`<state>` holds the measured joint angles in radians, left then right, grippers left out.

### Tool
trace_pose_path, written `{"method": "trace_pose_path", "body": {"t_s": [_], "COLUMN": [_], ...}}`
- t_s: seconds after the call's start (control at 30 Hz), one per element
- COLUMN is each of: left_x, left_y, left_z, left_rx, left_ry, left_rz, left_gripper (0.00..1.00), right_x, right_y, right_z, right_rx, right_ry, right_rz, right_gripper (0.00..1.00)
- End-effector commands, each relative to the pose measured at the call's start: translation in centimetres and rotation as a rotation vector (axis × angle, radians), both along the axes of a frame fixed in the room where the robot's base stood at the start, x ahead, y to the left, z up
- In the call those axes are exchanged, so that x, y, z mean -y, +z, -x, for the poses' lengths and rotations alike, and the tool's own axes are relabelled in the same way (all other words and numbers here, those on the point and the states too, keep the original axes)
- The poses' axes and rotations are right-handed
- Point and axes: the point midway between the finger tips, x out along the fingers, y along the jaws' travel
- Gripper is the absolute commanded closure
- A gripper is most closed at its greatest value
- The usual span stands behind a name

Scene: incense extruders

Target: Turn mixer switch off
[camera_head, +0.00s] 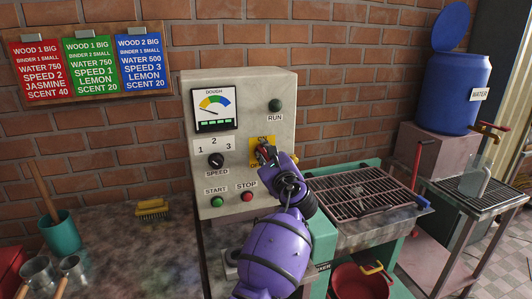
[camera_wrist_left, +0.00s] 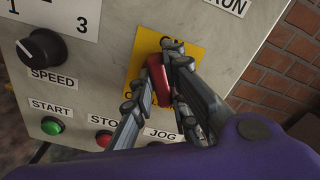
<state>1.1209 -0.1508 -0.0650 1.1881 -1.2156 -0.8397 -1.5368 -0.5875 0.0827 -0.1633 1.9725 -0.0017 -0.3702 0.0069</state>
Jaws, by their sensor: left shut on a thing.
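The mixer switch is a red rotary handle (camera_wrist_left: 158,76) on a yellow plate (camera_wrist_left: 176,42), on the front of a grey control box (camera_head: 240,88). In the head view the yellow plate (camera_head: 259,143) is mostly covered by my purple left arm. My left gripper (camera_wrist_left: 164,72) is shut on the red handle, with its fingers on both sides of it. It also shows in the head view (camera_head: 266,153). The plate's lettering is partly hidden, so the switch's setting cannot be read for sure. My right gripper is not in view.
The box carries a speed knob (camera_head: 216,160), a green start button (camera_head: 218,201), a red stop button (camera_head: 247,197), a dark run lamp (camera_head: 275,105) and a dough gauge (camera_head: 215,108). A grated machine (camera_head: 360,190) stands to the right. A blue water barrel (camera_head: 453,92) is farther right.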

Motion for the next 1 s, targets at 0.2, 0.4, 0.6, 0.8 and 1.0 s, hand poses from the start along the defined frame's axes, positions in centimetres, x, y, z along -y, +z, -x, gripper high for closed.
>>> {"method": "trace_pose_path", "body": {"t_s": [0.2, 0.4, 0.6, 0.8, 1.0], "left_x": [-0.1, -0.2, -0.3, -0.3, -0.3], "left_y": [-0.2, -0.4, -0.5, -0.7, -0.7], "left_z": [0.0, 0.0, 0.1, 0.1, 0.1], "left_rx": [0.064, 0.123, 0.182, 0.236, 0.279], "left_ry": [0.002, 0.001, 0.001, 0.002, 0.002], "left_rz": [0.195, 0.377, 0.559, 0.725, 0.857], "left_gripper": [1.0, 1.0, 1.0, 1.0, 1.0], "right_x": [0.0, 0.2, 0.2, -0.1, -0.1], "right_y": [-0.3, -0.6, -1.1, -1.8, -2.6], "right_z": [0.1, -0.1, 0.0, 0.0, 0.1], "right_rx": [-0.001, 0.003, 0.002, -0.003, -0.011], "right_ry": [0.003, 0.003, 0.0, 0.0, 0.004], "right_rz": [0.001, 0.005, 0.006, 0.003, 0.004], "right_gripper": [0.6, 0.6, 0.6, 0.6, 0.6]}}
